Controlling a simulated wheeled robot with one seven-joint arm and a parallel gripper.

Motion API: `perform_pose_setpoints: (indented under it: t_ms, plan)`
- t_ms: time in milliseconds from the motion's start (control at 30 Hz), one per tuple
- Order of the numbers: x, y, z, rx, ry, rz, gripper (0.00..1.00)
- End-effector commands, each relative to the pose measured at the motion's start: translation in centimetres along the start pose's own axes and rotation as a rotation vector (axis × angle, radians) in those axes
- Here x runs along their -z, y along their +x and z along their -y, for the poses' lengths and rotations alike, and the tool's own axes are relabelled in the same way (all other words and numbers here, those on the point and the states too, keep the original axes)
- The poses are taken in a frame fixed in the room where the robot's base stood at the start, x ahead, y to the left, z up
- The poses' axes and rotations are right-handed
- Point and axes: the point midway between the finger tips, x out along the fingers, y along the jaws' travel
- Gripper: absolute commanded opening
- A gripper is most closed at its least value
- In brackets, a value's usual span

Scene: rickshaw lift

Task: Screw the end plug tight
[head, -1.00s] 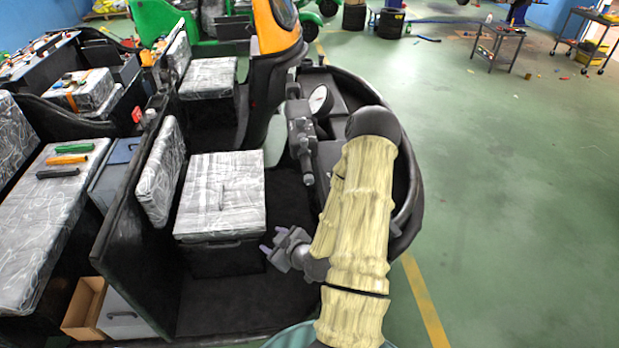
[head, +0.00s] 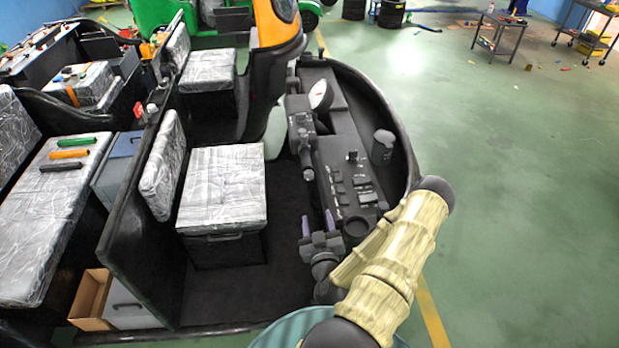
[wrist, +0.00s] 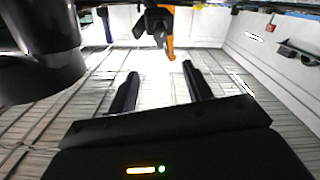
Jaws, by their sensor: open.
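My gripper (head: 317,222) is open and empty at the right of the cab in the head view. Its two fingers point away from me, towards the near end of the dark handlebar (head: 303,135). That end (head: 309,175) is a short dark cylinder a little beyond the fingertips, apart from them. I cannot make out an end plug as a separate part there. In the wrist view nothing is between the fingers of my gripper (wrist: 160,72). A large dark rounded part (wrist: 40,70) shows at the left; I cannot tell what it is.
A dark dashboard (head: 350,190) with switches and an upright cylinder (head: 383,145) lies right of my gripper. A grey seat (head: 222,190) stands left. Green, orange and black bars (head: 68,154) lie on a bench at far left.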

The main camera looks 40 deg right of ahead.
Motion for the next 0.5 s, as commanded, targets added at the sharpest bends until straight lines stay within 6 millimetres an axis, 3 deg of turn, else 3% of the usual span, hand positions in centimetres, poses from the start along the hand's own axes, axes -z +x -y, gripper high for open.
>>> perform_pose_setpoints:
  t_ms: [500]
  plan:
    - [-0.2,2.9,0.1,0.002,-0.004,-0.005,0.5]
